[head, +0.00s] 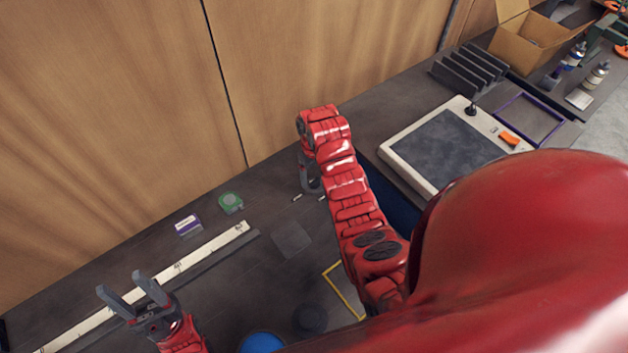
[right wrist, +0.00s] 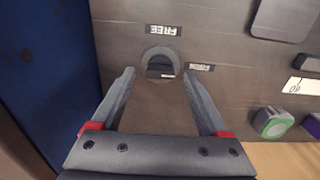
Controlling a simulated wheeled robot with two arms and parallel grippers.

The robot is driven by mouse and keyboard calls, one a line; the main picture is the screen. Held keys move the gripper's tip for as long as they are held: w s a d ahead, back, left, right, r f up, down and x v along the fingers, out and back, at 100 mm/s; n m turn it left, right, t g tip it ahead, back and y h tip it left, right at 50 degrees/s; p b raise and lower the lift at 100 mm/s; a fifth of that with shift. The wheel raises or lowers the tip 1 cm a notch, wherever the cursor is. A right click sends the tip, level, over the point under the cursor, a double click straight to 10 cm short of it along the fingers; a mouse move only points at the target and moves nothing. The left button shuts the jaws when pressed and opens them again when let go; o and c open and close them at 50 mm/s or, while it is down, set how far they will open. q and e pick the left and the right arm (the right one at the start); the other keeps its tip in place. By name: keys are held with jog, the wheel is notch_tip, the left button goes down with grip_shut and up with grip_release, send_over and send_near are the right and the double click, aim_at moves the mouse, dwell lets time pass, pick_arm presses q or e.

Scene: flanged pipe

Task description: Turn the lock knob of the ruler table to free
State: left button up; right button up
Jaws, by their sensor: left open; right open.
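The lock knob (right wrist: 161,63) is a dark knob with a grey ring, set on the dark ruler table (right wrist: 220,30). An upside-down FREE label (right wrist: 164,30) lies above it in the right wrist view, and a second, unreadable label (right wrist: 199,67) lies to its right. A small white mark shows low on the knob. My right gripper (right wrist: 158,74) is open, with its fingertips on either side of the knob; whether they touch it I cannot tell. In the head view my right arm hides the knob. My left gripper (head: 133,287) is open and empty near the white ruler (head: 205,249).
A green tape measure (head: 230,203) and a purple-white box (head: 187,226) lie behind the ruler. A grey plate (head: 291,241) lies right of the ruler. A blue-sided unit (right wrist: 45,65) stands left of the knob in the right wrist view. The wooden wall (head: 130,120) is behind.

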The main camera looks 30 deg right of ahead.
jog(key=shift+s+f, duration=0.1)
jog(key=shift+f, duration=0.25)
jog(key=shift+c, duration=0.3)
grip_shut()
jog(key=shift+f, duration=0.1)
